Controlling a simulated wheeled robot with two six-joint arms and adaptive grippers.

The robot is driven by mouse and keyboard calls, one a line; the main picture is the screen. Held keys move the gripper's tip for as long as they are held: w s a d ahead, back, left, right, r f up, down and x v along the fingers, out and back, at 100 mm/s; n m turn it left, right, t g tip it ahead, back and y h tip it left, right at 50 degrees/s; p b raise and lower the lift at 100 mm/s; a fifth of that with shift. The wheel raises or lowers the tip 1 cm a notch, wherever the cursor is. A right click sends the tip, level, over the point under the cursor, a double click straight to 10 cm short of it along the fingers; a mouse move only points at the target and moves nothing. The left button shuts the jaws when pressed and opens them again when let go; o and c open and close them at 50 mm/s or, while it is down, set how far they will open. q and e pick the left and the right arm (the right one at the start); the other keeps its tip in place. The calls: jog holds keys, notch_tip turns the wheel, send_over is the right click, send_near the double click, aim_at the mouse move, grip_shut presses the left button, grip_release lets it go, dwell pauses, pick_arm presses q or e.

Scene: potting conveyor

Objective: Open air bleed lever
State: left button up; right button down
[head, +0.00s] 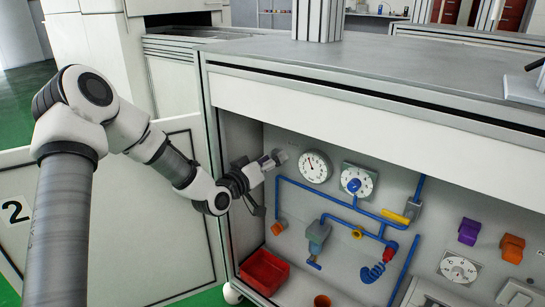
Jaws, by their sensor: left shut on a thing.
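My left arm reaches from the left into the open bay under the bench. My left gripper (272,160) is at the bay's back panel, just left of a round white gauge (315,166). It is shut on a small part there, mostly hidden by the fingers; I cannot tell clearly whether this is the air bleed lever. A yellow lever (396,216) lies tilted beside a grey valve body (413,209) on the blue pipe, well right of the gripper and apart from it. My right gripper is not in view.
A dial with a blue knob (354,185) is right of the gauge. Blue pipes (320,192), a grey filter unit (318,236) and a coiled blue hose (372,273) are below. A red bin (264,271) stands low left. The bench's white front edge (370,118) overhangs the bay.

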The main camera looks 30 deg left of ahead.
pick_arm(q)
jog(key=n, duration=0.1)
jog(key=n+p, duration=0.1)
jog(key=shift+a+r+n, duration=0.2)
jog(key=shift+r+n, duration=0.05)
jog(key=shift+n, duration=0.15)
jog(key=n, duration=0.2)
jog(key=shift+a+n+p, duration=0.3)
jog(key=shift+n+p, duration=0.1)
jog(key=n, duration=0.2)
jog(key=shift+w+a+n, duration=0.1)
jog(key=shift+a+n, duration=0.15)
jog(key=shift+n, duration=0.05)
jog(key=shift+a+n, duration=0.2)
jog(key=shift+n, duration=0.7)
jog(key=shift+a+n, duration=0.15)
jog(key=shift+n, duration=0.75)
jog(key=o, duration=1.2)
jog(key=shift+c, duration=0.2)
